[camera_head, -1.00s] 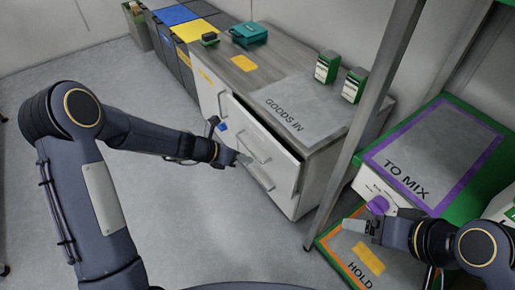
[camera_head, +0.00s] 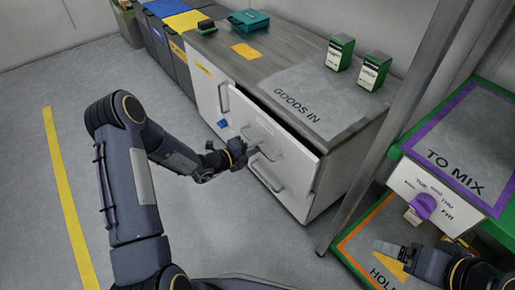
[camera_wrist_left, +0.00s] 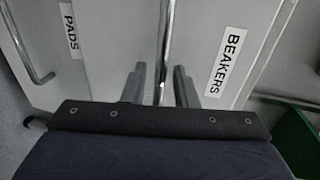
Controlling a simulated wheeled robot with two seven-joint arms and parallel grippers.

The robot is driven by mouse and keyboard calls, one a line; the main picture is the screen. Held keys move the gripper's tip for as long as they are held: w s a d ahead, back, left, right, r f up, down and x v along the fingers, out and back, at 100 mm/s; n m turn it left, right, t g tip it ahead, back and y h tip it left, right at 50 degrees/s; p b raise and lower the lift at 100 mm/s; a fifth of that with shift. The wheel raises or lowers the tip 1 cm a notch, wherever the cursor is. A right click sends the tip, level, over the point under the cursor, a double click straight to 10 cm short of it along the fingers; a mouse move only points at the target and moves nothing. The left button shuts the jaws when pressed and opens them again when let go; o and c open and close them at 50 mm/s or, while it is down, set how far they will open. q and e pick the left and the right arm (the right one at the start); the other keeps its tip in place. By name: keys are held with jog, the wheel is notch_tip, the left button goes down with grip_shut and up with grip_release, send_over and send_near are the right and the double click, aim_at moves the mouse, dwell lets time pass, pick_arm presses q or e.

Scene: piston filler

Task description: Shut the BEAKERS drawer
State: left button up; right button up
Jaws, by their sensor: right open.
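The BEAKERS drawer (camera_head: 297,147) is the white upper drawer of the cabinet under the GOODS IN counter. It stands partly out, with a dark gap along its top. Its label and bar handle (camera_wrist_left: 164,45) show in the left wrist view. My left gripper (camera_head: 256,144) is at this handle. Its two fingers (camera_wrist_left: 160,86) are apart, one on each side of the bar, with space between. Whether they touch the drawer front cannot be told. My right gripper (camera_head: 390,247) is open and empty above the HOLD mat, away from the drawer.
The PADS drawer (camera_wrist_left: 82,50) is beside BEAKERS in the left wrist view. Two green-and-white boxes (camera_head: 340,52) and a teal case (camera_head: 249,22) stand on the counter (camera_head: 285,75). A grey post (camera_head: 377,145) rises right of the cabinet. The floor in front is clear.

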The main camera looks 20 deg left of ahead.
aim_at(266, 140)
pick_arm(q)
jog(key=shift+w+d+f, duration=0.1)
jog(key=shift+w+d, duration=0.15)
jog(key=shift+w, duration=0.1)
grip_shut()
jog(key=x, duration=0.3)
jog(key=shift+w+d+r, duration=0.3)
jog(key=shift+r, duration=0.1)
grip_release()
jog(key=shift+w+d, duration=0.1)
jog(key=shift+w, duration=0.05)
